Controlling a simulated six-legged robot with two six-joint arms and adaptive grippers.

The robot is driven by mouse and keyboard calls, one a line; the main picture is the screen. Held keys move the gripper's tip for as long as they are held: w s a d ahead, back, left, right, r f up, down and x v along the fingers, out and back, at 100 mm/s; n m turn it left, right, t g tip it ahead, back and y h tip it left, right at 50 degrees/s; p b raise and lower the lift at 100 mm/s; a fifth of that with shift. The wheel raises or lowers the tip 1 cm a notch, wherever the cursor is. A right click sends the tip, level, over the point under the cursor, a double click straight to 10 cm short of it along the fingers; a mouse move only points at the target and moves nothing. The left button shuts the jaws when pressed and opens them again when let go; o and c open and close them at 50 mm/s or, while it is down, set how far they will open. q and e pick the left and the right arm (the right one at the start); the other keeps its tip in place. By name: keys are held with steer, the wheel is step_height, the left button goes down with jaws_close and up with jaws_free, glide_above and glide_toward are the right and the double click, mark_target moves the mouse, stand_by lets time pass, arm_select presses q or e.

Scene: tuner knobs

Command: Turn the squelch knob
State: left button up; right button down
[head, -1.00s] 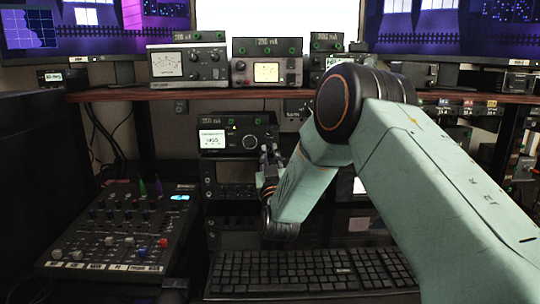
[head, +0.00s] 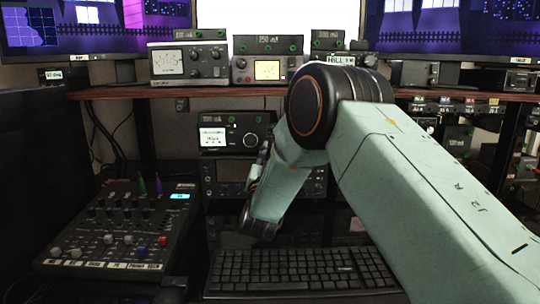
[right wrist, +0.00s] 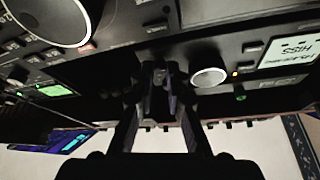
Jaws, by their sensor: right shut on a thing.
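The upper radio (head: 230,118) stands under the shelf, with a lit white screen (head: 212,138) and a round dial (head: 250,138). My right gripper (head: 266,150) is at its front, just right of the dial, partly hidden by my forearm. In the right wrist view, which is upside down, the fingertips (right wrist: 160,76) are shut at the panel beside the silver dial (right wrist: 208,77). They close on a small knob, which fits the squelch knob; it is mostly hidden between them and no label is readable. The screen (right wrist: 292,52) reads something like HISS. My left gripper is not in view.
A second radio (head: 230,177) sits directly below; a large dial (right wrist: 50,20) is close by in the wrist view. A keyboard (head: 300,270) lies in front and a mixer (head: 110,225) at left. The shelf edge (head: 150,92) runs above the radio.

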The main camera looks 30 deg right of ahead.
stand_by(0.3)
steer(key=c, duration=1.3)
jaws_free()
steer(key=shift+f, duration=0.1)
steer(key=shift+c, duration=0.2)
steer(key=v, duration=0.7)
steer(key=shift+s+a, duration=0.2)
